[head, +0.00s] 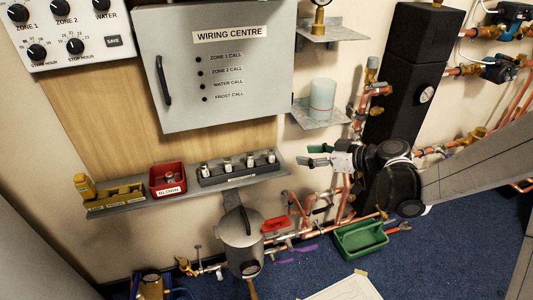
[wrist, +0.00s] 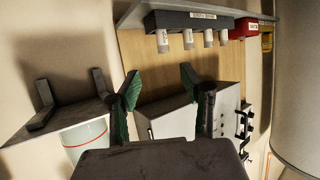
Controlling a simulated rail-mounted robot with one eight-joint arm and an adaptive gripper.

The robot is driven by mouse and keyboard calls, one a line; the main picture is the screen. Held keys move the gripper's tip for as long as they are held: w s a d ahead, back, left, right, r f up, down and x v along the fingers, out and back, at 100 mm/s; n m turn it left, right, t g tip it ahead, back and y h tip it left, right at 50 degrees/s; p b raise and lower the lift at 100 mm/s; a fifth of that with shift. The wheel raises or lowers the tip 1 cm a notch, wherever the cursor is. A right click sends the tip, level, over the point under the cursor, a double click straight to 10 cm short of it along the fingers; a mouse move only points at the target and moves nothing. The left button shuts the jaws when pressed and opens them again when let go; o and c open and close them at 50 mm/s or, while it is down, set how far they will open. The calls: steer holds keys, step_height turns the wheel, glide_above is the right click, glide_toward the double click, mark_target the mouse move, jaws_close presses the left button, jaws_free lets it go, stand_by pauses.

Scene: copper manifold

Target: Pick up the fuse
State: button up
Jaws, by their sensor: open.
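Several white-bodied, fuse-like cylinders stand upright in a dark rack (head: 240,174) on the wall shelf in the head view. I cannot tell which of them is the task's fuse. The wrist view is upside down; there the rack (wrist: 190,21) is at the top, with the pale cylinders (wrist: 208,38) pointing down from it. A red bin (head: 168,190) labelled "BLOWN" stands left of the rack and has a small pale piece in it. My gripper (head: 319,155), with green finger pads, is open and empty, right of the shelf and apart from it. Its fingers (wrist: 158,92) frame the grey cabinet in the wrist view.
The grey wiring centre cabinet (head: 225,75) hangs above the shelf (head: 140,205). A yellow holder (head: 115,197) is at the shelf's left end. A bracket with a white cylinder (head: 321,95) is just above my gripper. Copper pipes and a green tray (head: 360,240) are below.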

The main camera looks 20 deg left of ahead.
steer(key=b, duration=0.1)
glide_above(271, 164)
steer(key=d, duration=0.4)
step_height(271, 164, down, 3)
steer(key=shift+d+f, duration=0.15)
steer(key=shift+f, duration=0.05)
steer(key=b+x, duration=0.1)
steer(key=x, duration=0.4)
steer(key=shift+s+b, duration=0.15)
steer(key=shift+b, duration=0.2)
jaws_close()
